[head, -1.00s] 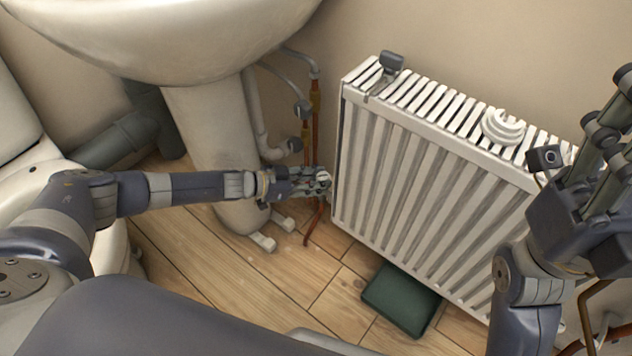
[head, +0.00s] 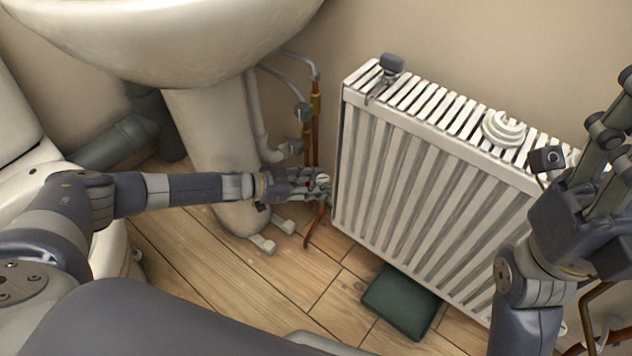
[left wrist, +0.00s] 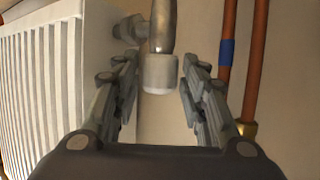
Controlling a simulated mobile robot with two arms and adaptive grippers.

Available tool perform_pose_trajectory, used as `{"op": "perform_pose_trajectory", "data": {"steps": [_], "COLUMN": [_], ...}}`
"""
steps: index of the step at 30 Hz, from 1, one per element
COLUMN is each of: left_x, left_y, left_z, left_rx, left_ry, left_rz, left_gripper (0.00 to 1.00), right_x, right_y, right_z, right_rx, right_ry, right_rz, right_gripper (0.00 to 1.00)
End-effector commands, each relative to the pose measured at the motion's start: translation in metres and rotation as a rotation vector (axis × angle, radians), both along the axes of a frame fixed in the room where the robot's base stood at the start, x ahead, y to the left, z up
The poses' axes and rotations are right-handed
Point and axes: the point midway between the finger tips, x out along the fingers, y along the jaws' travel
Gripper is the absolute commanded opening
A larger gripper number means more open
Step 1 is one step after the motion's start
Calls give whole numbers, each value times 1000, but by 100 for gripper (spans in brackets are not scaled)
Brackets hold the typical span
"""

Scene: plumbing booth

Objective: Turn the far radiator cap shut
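The white radiator cap (left wrist: 159,74) sits on a metal valve (left wrist: 163,25) beside the radiator's end in the left wrist view. My left gripper (left wrist: 158,82) is open, with one finger on each side of the cap and a visible gap on both sides. In the head view my left gripper (head: 312,184) reaches to the lower left end of the white radiator (head: 420,190), where its fingers largely hide the cap. My right gripper (head: 606,135) is raised at the right edge, partly cut off, and its opening is unclear.
Orange-brown pipes (left wrist: 257,65) run close to the right of my left fingers. The basin pedestal (head: 205,130) stands left of the radiator. A white coil (head: 503,128) and a dark tool (head: 391,64) rest on the radiator top.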

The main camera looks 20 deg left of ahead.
Motion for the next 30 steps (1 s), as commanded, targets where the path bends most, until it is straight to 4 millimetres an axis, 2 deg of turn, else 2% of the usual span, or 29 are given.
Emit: {"op": "perform_pose_trajectory", "data": {"steps": [12,17,22,30], "left_x": [-44,-58,-66,-67], "left_y": [55,73,81,83], "left_z": [28,37,43,44], "left_rx": [4,3,2,2], "left_ry": [2,1,-1,-1], "left_rz": [3,4,1,1], "left_gripper": [40,40,40,40], "right_x": [0,0,0,0], "right_y": [1,1,1,1], "right_z": [-1,-1,-1,-1], "right_rx": [-3,-3,-4,-4], "right_ry": [3,3,3,3], "right_rz": [1,1,1,1], "right_gripper": [51,51,51,51]}}
